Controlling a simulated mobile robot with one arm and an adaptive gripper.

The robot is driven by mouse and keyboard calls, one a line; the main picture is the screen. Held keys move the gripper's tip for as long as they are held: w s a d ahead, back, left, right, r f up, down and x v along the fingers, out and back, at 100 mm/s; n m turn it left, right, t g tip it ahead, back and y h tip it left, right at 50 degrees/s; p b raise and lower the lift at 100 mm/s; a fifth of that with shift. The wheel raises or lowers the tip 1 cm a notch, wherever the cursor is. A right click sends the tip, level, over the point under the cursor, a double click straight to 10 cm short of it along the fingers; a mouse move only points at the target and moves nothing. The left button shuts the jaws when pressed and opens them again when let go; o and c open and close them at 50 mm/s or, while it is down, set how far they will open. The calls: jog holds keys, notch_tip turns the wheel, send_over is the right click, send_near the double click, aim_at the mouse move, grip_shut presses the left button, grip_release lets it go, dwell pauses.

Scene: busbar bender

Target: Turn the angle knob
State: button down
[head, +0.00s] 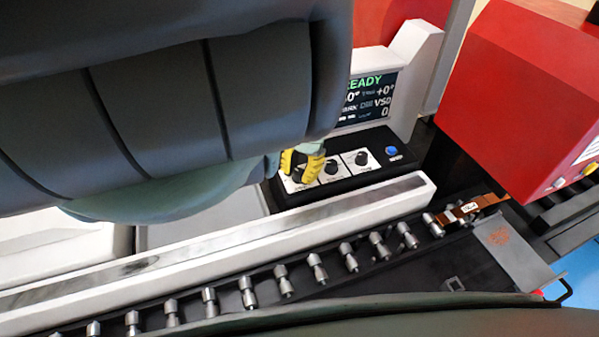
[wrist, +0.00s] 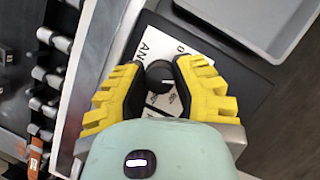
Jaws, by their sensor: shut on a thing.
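The angle knob (wrist: 160,73) is a round black knob on a white label plate, where the letters "AN" show in the wrist view. My gripper (wrist: 158,85) has its yellow-padded fingers on both sides of this knob and is shut on it. In the head view my gripper (head: 303,165) is at the left end of the black control panel (head: 343,184), and its fingers mostly hide the knob there. The knob's pointer angle is hard to read. A display (head: 367,101) above the panel shows "READY" in green.
Two more black knobs, a middle one (head: 332,167) and a right one (head: 361,158), sit close to my gripper. A blue button (head: 392,151) is at the panel's right end. A white rail (head: 340,215) and a row of metal rollers (head: 317,268) run in front. A red housing (head: 520,95) stands right.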

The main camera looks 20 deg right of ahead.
jog(key=n+h, duration=0.1)
jog(key=n, duration=0.2)
jog(key=n+g, duration=0.1)
jog(key=n, duration=0.1)
jog(key=shift+n+g+h, duration=0.3)
jog(key=shift+n+h, duration=0.1)
jog(key=n+h+p, duration=0.1)
jog(key=n, duration=0.3)
jog(key=shift+n+h, duration=0.4)
jog(key=shift+n, duration=0.3)
jog(key=shift+s, duration=0.1)
jog(key=c, duration=0.7)
grip_release()
jog(key=v, duration=1.2)
jog(key=shift+a, duration=0.15)
